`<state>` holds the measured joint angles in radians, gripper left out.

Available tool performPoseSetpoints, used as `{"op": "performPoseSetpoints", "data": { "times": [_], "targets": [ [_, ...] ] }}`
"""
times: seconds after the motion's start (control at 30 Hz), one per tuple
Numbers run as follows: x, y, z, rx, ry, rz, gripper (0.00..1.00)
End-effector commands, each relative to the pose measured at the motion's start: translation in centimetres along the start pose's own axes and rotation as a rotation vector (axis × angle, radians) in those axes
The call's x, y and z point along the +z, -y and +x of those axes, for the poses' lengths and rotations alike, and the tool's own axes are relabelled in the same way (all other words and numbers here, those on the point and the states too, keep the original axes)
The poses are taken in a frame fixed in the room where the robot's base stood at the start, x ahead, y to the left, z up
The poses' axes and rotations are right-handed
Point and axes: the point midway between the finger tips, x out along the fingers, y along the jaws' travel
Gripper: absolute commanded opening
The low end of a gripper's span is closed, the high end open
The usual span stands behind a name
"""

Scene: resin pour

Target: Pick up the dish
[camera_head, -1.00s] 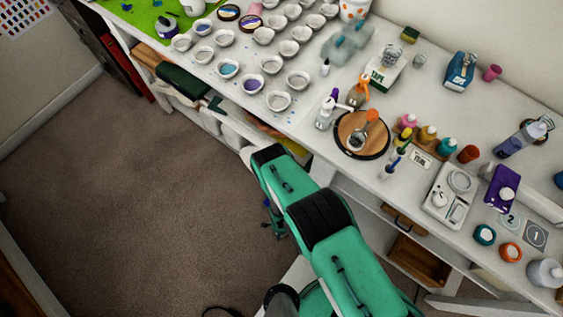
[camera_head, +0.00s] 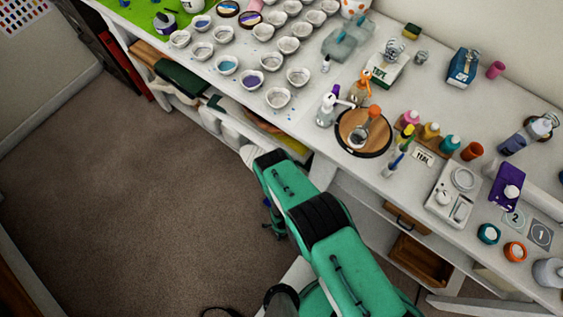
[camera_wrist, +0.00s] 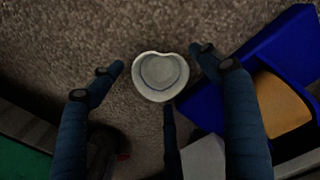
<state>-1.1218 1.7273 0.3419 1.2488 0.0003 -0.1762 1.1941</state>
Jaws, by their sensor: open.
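In the wrist view a pale, roughly heart-shaped dish (camera_wrist: 161,76) lies on the brown carpet. My gripper (camera_wrist: 157,60) is open, with dark blue fingers on the left and right of the dish. The fingers look apart from it, and I cannot tell how far above it they are. In the head view my gripper (camera_head: 274,222) shows only as a small dark part low beside the bench, mostly hidden by my green arm. I cannot make out the dish on the floor in that view.
A white bench (camera_head: 310,110) holds rows of similar pale dishes (camera_head: 278,97), bottles and a round wooden board (camera_head: 364,132). Open shelves lie below it. A blue bin (camera_wrist: 285,45) with a yellow piece (camera_wrist: 281,103) stands close on the right in the wrist view. The carpet (camera_head: 130,190) is clear on the left.

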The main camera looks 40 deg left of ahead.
Motion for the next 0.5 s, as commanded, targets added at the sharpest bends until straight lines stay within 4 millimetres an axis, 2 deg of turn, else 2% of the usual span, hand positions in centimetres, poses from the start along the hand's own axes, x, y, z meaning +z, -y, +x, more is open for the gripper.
{"op": "performPoseSetpoints", "data": {
  "times": [0.13, 0.5],
  "targets": [
    [-0.01, 0.03, 0.97, 0.000, 0.000, 0.000, 0.77],
    [-0.01, 0.03, 1.06, 0.000, 0.000, 0.000, 0.77]
  ]
}}
